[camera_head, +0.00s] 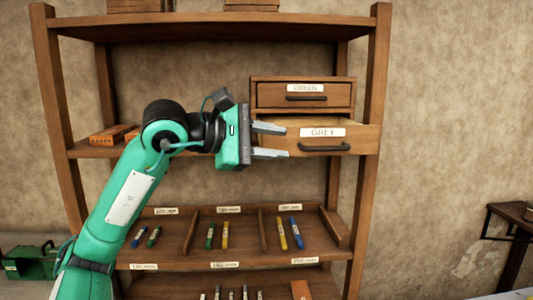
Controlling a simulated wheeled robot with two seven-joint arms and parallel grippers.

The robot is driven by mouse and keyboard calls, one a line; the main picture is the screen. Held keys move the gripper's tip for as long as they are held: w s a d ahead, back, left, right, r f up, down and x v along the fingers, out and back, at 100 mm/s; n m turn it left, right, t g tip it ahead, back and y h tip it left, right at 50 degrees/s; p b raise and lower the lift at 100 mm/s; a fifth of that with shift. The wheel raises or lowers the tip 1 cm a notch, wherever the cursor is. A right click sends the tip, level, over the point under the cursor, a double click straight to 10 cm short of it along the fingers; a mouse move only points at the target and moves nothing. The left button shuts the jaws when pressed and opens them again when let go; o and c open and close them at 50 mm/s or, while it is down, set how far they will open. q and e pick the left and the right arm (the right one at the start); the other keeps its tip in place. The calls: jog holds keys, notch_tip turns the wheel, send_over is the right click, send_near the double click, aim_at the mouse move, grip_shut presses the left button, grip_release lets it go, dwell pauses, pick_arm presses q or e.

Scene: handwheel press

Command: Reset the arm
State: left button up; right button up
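My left arm comes in from the lower left. Its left gripper (271,141) is at the middle shelf, in front of the left side of the drawer labelled GREY (365,137). Its two fingers are spread apart, with nothing visible between them. The GREY drawer is pulled out, and its dark handle lies to the right of the fingertips. Whether the fingers touch the drawer front I cannot tell. The drawer labelled GREEN (270,98) above it is closed. My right gripper is not in view.
A wooden shelf unit (377,60) stands against the wall. Its lower shelf holds several colored markers (282,233) between dividers. Orange-brown blocks (108,135) lie on the middle shelf at left. A green machine (30,262) is at lower left, and a dark stand (507,222) at right.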

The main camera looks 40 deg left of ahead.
pick_arm(q)
jog(key=shift+s+a+r, duration=0.15)
jog(key=shift+s+a, duration=0.1)
jog(key=shift+s, duration=0.4)
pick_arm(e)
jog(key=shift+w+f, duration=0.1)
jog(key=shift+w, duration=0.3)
